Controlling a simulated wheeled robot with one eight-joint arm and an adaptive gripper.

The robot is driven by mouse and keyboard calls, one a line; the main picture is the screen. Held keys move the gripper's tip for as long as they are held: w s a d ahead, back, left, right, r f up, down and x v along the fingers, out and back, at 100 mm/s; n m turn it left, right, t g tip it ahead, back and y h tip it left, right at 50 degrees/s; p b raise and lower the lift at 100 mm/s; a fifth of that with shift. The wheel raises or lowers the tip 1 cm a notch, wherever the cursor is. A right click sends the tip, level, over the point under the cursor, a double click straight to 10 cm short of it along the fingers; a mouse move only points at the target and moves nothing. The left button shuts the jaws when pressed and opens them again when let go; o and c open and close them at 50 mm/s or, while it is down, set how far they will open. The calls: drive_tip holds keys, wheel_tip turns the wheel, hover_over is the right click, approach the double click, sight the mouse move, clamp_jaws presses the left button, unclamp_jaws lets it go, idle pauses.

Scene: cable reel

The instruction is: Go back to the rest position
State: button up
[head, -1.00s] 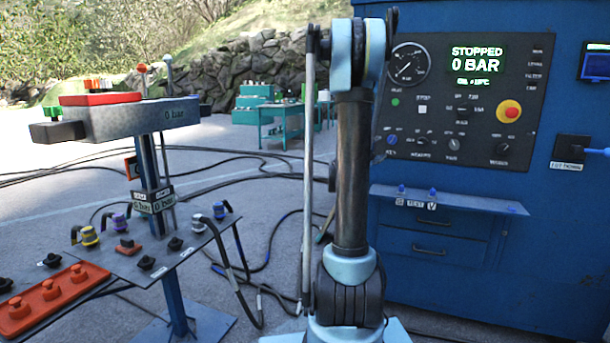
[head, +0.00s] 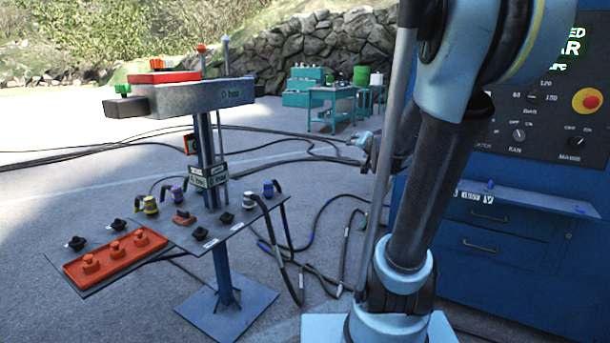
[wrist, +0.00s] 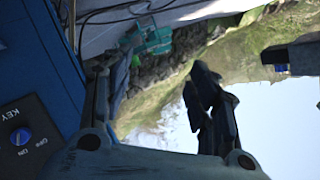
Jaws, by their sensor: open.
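My arm (head: 425,190) stands in the right half of the head view, leaning right toward the top and covering part of the blue cabinet. My gripper (wrist: 155,105) shows in the wrist view with its two dark fingers apart and nothing between them.
The blue cabinet (head: 500,275) with a control panel, red stop button (head: 587,101) and a shelf stands at right. A control stand (head: 205,97) with an orange-trimmed panel is at left. Cables lie across the ground. A teal workbench (head: 331,98) stands farther back.

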drive_tip(key=s+a+f+n+g+y, duration=0.1)
drive_tip(key=s+a+f+n+g, duration=0.25)
drive_tip(key=s+f, duration=0.45)
drive_tip(key=s+d+f+n+g+h, duration=0.1)
drive_tip(key=s+f+g, duration=0.3)
drive_tip(key=s, duration=0.9)
drive_tip(key=s+d+f+n+g+h, duration=0.1)
drive_tip(key=s+f+g, duration=0.4)
drive_tip(key=s, duration=0.8)
wheel_tip(320, 180, down, 3)
drive_tip(key=shift+d+f+h, duration=0.1)
drive_tip(key=shift+d+h, duration=0.15)
drive_tip(key=shift+h, duration=0.05)
drive_tip(key=shift+n, duration=0.25)
drive_tip(key=shift+w+f, duration=0.2)
drive_tip(key=shift+w, duration=0.3)
